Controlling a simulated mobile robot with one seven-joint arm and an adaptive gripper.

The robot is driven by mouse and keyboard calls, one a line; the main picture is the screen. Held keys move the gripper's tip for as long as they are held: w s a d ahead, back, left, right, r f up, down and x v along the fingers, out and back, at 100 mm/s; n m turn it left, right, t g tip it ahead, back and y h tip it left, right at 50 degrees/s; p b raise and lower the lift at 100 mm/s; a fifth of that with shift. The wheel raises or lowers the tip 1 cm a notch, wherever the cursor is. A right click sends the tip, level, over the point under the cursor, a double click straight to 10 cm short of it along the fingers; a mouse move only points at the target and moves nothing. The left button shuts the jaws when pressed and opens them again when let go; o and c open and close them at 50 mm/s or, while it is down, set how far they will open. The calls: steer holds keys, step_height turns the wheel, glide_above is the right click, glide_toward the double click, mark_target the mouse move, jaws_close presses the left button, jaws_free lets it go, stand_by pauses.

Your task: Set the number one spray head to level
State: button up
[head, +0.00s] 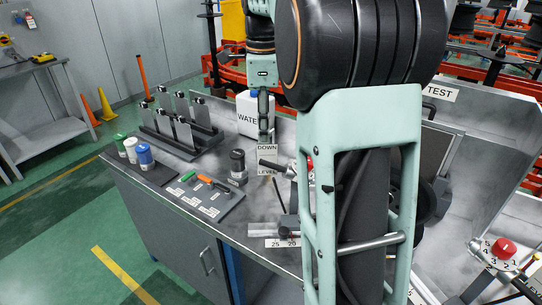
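A sign (267,149) reading DOWN at the top and LEVEL lower down stands on the bench. A black rod-like part (271,164), which looks like a spray head, crosses in front of the sign between the two words. It points left from a silver fitting with a red knob (310,163), partly hidden behind my arm. I cannot read a number on it. My gripper (264,135) hangs pointing down just above the sign, seen edge-on. Its fingers look narrow, and their opening and any contact with the black part cannot be made out.
The grey bench (240,215) holds a WATER container (251,115), a rack of upright plates (178,126), several small bottles (145,156) and a tool mat (205,198). Another red knob with numbers (503,247) is at right. My arm hides the bench's middle.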

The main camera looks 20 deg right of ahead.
mark_target(264, 163)
step_height(264, 163, down, 11)
steer(key=shift+r, duration=0.2)
steer(key=shift+c, duration=0.7)
jaws_close()
